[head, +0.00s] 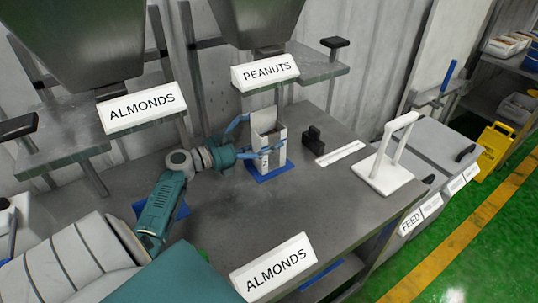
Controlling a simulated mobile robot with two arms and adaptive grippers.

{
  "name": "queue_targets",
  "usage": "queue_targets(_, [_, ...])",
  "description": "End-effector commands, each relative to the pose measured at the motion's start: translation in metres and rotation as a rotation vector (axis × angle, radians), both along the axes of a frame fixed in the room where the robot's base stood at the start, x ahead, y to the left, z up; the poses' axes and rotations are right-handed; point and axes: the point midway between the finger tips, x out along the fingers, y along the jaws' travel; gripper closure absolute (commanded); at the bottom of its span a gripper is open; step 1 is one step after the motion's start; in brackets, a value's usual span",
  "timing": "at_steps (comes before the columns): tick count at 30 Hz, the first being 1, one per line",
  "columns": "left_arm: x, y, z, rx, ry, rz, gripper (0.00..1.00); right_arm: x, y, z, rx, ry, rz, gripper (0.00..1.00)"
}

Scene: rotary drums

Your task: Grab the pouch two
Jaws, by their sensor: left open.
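The pouch (268,139), pale with an open top, stands upright on a blue mat (262,176) under the PEANUTS hopper. My left gripper (256,138) comes in from the left and is open at the pouch. One blue finger crosses in front of the pouch's lower half and the other reaches behind its left side. Whether the fingers touch the pouch I cannot tell. The far finger's tip is partly hidden. My right gripper is not in view.
The PEANUTS sign (265,71) and ALMONDS sign (142,107) hang above the grey table (240,220). A small black block (313,140), a white strip (341,153) and a white handled stand (384,172) are to the right. Another ALMONDS sign (274,267) is at the front edge.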

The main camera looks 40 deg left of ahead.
Motion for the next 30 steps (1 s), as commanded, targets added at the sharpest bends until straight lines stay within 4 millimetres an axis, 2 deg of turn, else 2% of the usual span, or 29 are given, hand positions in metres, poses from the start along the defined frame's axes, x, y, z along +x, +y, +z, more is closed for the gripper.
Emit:
queue_targets(3, [0.006,-0.002,0.0,0.0,-0.001,0.001,0.11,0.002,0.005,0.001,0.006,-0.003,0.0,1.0])
queue_targets(9, [0.006,-0.002,-0.001,0.0,0.0,0.001,0.13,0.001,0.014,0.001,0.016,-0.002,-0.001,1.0])
queue_targets(21, [0.006,-0.002,-0.001,0.0,0.0,0.001,0.92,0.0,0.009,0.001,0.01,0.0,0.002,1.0])
queue_targets(30, [0.006,-0.001,0.003,0.0,-0.003,0.001,0.92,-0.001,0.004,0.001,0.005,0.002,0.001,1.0])
